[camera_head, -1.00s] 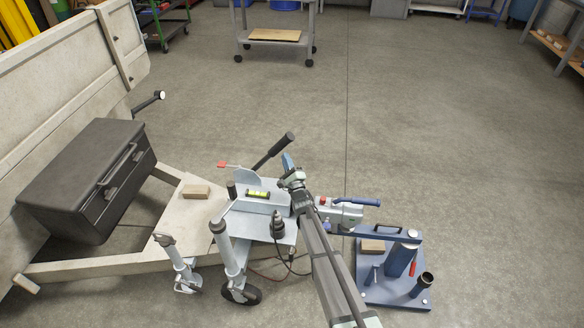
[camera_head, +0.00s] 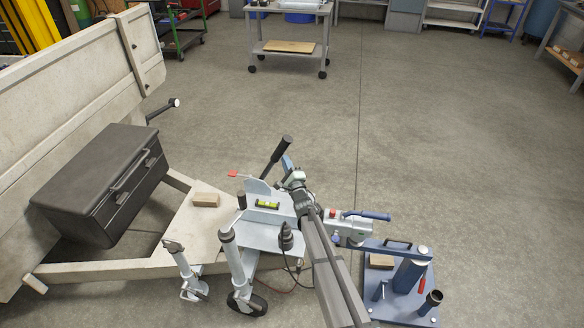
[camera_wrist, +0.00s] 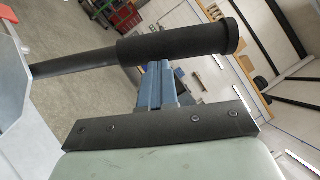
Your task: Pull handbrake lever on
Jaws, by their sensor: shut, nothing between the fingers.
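The handbrake lever has a black grip (camera_head: 276,153) on a dark shaft and rises, leaning to the right, from the grey bracket on the trailer's drawbar. In the wrist view, the black grip (camera_wrist: 180,45) crosses the upper part of the picture. My gripper (camera_head: 287,162) is shut and empty, beside the lever on its right. Its blue fingers (camera_wrist: 157,82) show just below the grip in the wrist view. They look very close to it, but I cannot tell whether they touch. The red-tipped pointer (camera_head: 232,174) sits left of the lever.
A yellow spirit level (camera_head: 267,205) and a wooden block (camera_head: 206,200) lie on the drawbar. A black toolbox (camera_head: 100,185) stands left. The coupling with its blue handle (camera_head: 366,215) and a blue stand (camera_head: 410,285) are right. Floor behind the lever is clear.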

